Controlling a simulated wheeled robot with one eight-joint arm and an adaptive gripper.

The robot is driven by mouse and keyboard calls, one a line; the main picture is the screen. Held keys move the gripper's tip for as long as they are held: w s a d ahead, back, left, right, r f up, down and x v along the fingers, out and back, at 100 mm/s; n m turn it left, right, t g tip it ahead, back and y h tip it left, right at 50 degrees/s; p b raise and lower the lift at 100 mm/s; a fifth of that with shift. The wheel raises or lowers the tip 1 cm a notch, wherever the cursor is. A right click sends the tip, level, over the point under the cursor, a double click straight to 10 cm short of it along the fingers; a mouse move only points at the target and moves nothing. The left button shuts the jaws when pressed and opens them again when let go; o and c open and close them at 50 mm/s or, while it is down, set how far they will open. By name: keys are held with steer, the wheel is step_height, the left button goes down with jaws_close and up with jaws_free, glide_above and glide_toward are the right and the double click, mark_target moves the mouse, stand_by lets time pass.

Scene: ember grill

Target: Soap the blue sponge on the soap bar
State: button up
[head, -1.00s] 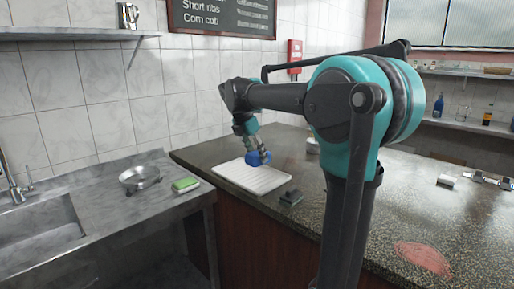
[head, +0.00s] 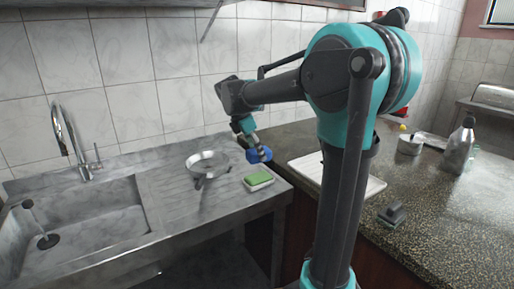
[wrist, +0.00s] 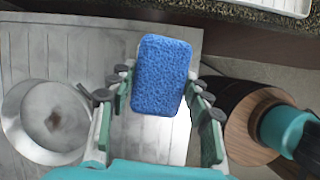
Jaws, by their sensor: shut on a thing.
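My gripper (wrist: 158,92) is shut on the blue sponge (wrist: 162,72), with one finger on each side of it. In the head view my gripper (head: 255,147) holds the sponge (head: 260,156) in the air near the right edge of the sink counter.
A round metal dish (head: 207,163) stands left of the soap and shows in the wrist view (wrist: 22,118). The sink (head: 85,232) is further left.

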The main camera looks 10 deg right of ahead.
steer(key=shift+a+f, duration=0.1)
steer(key=shift+f, duration=2.85)
steer(key=shift+f, duration=0.55)
steer(key=shift+r, duration=0.15)
steer(key=shift+r, duration=3.4)
